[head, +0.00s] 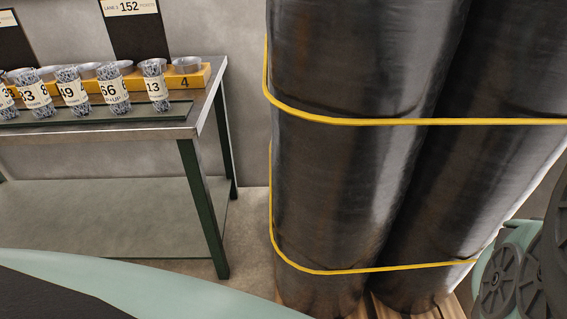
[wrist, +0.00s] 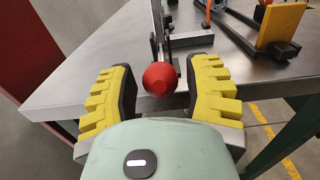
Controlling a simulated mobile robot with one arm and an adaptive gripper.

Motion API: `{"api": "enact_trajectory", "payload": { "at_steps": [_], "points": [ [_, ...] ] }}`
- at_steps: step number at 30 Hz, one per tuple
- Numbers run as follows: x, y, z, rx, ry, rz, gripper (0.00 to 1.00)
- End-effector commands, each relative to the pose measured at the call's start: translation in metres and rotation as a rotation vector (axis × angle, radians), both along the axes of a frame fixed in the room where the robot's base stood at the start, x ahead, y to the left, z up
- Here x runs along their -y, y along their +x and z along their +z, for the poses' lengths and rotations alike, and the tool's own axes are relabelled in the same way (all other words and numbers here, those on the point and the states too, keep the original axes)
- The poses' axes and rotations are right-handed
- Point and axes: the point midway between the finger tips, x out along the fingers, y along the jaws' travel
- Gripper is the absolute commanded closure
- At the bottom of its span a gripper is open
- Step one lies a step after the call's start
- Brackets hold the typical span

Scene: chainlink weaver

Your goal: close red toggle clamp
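The red toggle clamp shows in the wrist view as a round red knob (wrist: 160,78) on a grey metal lever (wrist: 157,30) near the edge of a steel table. My gripper (wrist: 160,90) has yellow ribbed fingers spread on either side of the knob. The fingers are open, with gaps visible between them and the knob. The clamp's base is largely hidden behind the knob and fingers. The head view does not show the clamp or my gripper; part of my arm shows at its right edge.
In the wrist view, the steel table (wrist: 90,60) holds a yellow block (wrist: 281,22) and other fixtures at upper right. In the head view, strapped dark rolls (head: 340,190) stand on a pallet.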

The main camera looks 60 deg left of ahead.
Motion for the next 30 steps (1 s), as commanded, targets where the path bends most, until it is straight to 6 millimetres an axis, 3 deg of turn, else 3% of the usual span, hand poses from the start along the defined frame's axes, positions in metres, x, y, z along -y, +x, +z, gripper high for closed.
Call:
{"api": "enact_trajectory", "payload": {
  "at_steps": [2,14,30],
  "points": [
    [0.000,0.000,0.000,0.000,0.000,-0.001,0.60],
    [0.000,0.000,0.000,-0.001,-0.001,-0.001,1.00],
    [0.002,-0.002,0.013,0.028,0.050,-0.004,1.00]
  ]
}}
